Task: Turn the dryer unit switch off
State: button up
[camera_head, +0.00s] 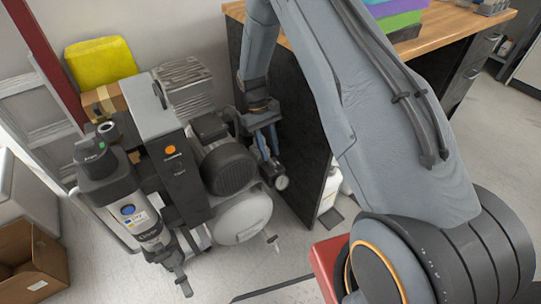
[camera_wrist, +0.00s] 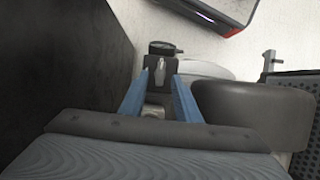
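The compressor with its dryer unit stands on the floor at the left in the head view; its dark tower (camera_head: 177,172) has an orange round mark. A small black box (camera_wrist: 160,64) with a pale lever-like switch (camera_wrist: 160,72) on its face shows in the wrist view. My gripper (camera_head: 268,156) points down at the right of the dark motor (camera_head: 230,170). In the wrist view my gripper (camera_wrist: 160,82) is open, its two blue fingers apart on either side of the switch. I cannot tell whether they touch the box. The switch is not clearly visible in the head view.
A black panel (camera_head: 312,170) of the desk stands close to the right of my gripper. A pressure gauge (camera_head: 281,182) sits just below the fingers. The white tank (camera_head: 243,218) lies under the motor. A cardboard box (camera_head: 32,262) is at the lower left.

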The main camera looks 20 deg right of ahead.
jog(key=shift+v, duration=2.55)
jog(key=shift+r, duration=0.1)
jog(key=s+a+r+t, duration=0.1)
jog(key=s+a+r, duration=0.3)
jog(key=r, duration=0.5)
jog(key=s+a+r+t, duration=0.1)
jog(key=s+r, duration=0.5)
jog(key=r, duration=0.3)
jog(key=s+a+r+m+t+y, duration=0.1)
jog(key=s+r, duration=0.3)
jog(key=s, duration=0.6)
jog(key=s+a+r+t+y, duration=0.1)
jog(key=s+r, duration=0.3)
jog(key=s, duration=0.5)
jog(key=d+r+m+p, duration=0.2)
jog(key=d+r+p, duration=0.4)
jog(key=p, duration=0.8)
jog(key=shift+s+d+r+h, duration=0.25)
jog(key=shift+s+d+h, duration=0.2)
jog(key=shift+d, duration=0.6)
